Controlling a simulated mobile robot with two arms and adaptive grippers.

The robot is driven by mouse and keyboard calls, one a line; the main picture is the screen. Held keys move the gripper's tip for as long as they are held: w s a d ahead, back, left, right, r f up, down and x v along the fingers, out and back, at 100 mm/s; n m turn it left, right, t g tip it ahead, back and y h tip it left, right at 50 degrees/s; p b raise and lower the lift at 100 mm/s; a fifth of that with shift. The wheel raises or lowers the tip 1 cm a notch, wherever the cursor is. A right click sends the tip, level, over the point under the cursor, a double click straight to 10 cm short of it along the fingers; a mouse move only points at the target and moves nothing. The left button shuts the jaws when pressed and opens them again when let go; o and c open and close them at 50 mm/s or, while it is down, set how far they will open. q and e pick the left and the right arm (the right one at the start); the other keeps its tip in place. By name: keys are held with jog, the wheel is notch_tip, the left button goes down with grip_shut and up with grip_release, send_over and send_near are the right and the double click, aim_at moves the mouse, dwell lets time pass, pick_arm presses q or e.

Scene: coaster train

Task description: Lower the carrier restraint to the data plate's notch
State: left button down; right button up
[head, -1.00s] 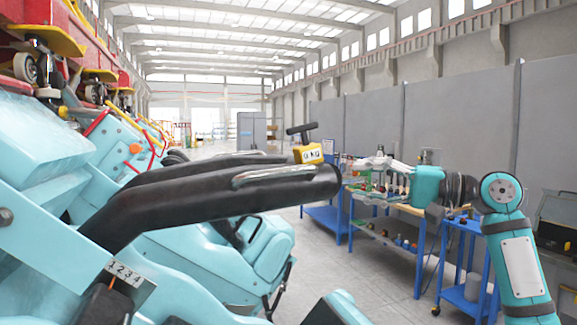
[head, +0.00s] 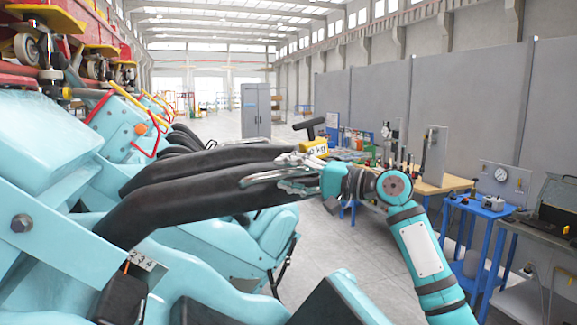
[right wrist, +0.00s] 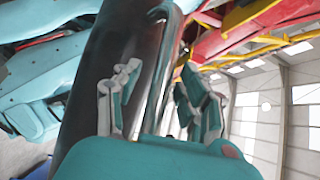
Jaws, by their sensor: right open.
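The carrier restraint (head: 185,198) is a thick black padded bar, raised and reaching out to the right from a light-blue seat. A silver grab handle (head: 250,179) runs along its outer end. My right gripper (head: 290,174) is at that end, around the handle. In the right wrist view, the open fingers (right wrist: 160,95) stand on either side of the silver handle (right wrist: 156,100), with the black bar (right wrist: 95,85) behind the left finger. The data plate (head: 142,259), numbered 1 to 4, is low on the seat side, well below the bar's end. My left gripper is not in view.
A yellow device (head: 315,148) with a black T-handle shows just behind the bar's end. More blue seats (head: 215,250) lie behind and below. A workbench (head: 440,185) and a blue cart (head: 480,208) stand at the right. Grey floor (head: 330,245) is open between.

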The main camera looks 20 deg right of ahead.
jog(key=shift+a, duration=0.1)
jog(key=c, duration=0.8)
grip_shut()
jog(key=shift+w+f, duration=0.1)
jog(key=shift+f, duration=0.05)
